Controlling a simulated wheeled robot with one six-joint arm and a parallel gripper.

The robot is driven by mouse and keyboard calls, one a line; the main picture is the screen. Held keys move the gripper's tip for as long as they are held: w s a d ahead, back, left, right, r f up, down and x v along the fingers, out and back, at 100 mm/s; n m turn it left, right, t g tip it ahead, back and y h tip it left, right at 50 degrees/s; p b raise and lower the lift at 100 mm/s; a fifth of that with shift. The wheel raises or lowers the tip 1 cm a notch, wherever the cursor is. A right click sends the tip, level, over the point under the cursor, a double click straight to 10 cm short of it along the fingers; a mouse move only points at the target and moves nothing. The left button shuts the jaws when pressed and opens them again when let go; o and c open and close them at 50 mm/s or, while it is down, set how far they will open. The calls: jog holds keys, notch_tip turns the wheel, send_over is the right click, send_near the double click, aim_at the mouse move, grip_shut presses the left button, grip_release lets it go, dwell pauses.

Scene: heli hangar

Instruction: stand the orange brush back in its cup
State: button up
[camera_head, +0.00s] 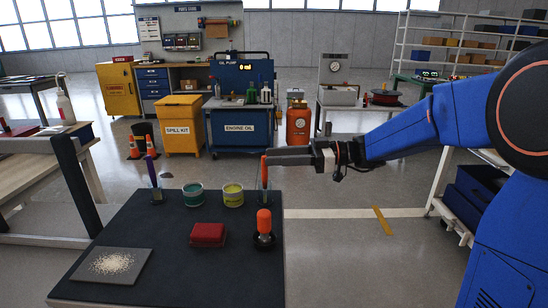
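The orange brush (264,172) stands upright near the table's far right corner, a thin orange handle at the tip of my gripper (267,160). My gripper reaches in level from the right, and its fingers appear closed around the handle. A clear cup (264,195) is around or just behind the brush's lower end. At this size I cannot tell whether the brush touches the cup's bottom. A similar clear cup (157,194) at the table's far left holds a purple-handled brush (151,168).
The dark table (160,230) also bears a teal tin (193,195), a yellow tin (233,195), a red block (207,234), an orange-knobbed black object (264,228) and a grey board with pale grains (110,265).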

jog(key=d, duration=1.6)
jog(key=shift+s+d+r, duration=0.15)
jog(key=shift+s+r, duration=0.15)
jog(key=shift+r, duration=0.1)
jog(key=s+a+f+m+h, duration=0.1)
jog(key=s+f+m+h, duration=0.15)
jog(key=s, duration=0.35)
jog(key=s+a+f+m+g+h, duration=0.1)
jog(key=s+f+m+h, duration=0.15)
jog(key=s, duration=0.25)
jog(key=s+a+f+m+h, duration=0.1)
jog(key=s+f+m+h, duration=0.15)
jog(key=s, duration=0.35)
jog(key=s+d+f+m+t+h, duration=0.5)
jog(key=s+d+f+m+h, duration=0.3)
jog(key=s+d+m+h, duration=0.2)
jog(key=shift+s+d+f, duration=0.3)
jog(key=shift+s+d, duration=1)
jog(key=shift+d, duration=0.15)
